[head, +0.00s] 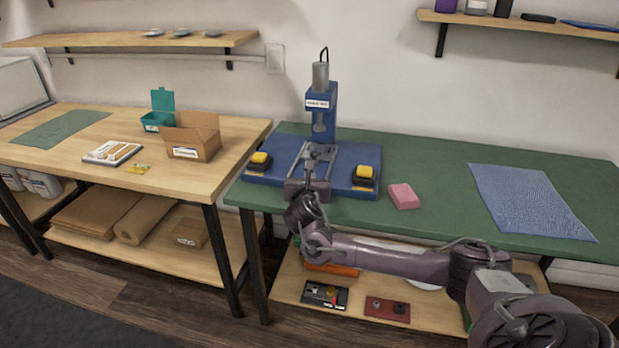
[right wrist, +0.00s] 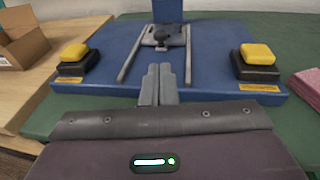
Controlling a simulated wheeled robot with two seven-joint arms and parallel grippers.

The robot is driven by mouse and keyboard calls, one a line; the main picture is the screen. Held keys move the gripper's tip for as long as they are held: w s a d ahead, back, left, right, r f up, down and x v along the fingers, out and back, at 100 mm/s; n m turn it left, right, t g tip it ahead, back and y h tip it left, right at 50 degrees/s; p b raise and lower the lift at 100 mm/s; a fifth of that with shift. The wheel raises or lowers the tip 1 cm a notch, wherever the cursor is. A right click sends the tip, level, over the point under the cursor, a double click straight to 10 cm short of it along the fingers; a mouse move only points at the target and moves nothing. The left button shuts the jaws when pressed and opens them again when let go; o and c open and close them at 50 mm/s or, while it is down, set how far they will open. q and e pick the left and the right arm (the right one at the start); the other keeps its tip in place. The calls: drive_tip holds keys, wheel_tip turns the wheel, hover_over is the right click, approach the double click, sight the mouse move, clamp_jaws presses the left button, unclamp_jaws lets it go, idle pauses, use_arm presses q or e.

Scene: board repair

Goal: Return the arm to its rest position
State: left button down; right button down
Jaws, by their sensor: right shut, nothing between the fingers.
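My right arm (head: 390,258) reaches in from the lower right of the head view. Its gripper (right wrist: 158,84) is shut with nothing between the fingers, in front of the blue press (head: 335,165) on the green table. In the right wrist view the fingers point at the press's sliding carriage (right wrist: 163,36), which sits on two rails; I cannot tell whether they touch anything. Two yellow buttons on black housings, the left one (right wrist: 75,53) and the right one (right wrist: 257,54), flank the rails. My left gripper is not in view.
A pink sponge (head: 403,196) and a blue cloth (head: 530,201) lie right of the press. The green tabletop between sponge and cloth is clear.

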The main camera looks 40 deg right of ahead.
drive_tip(key=shift+s+a+f, duration=0.1)
drive_tip(key=shift+s+a, duration=0.05)
drive_tip(key=shift+s, duration=0.15)
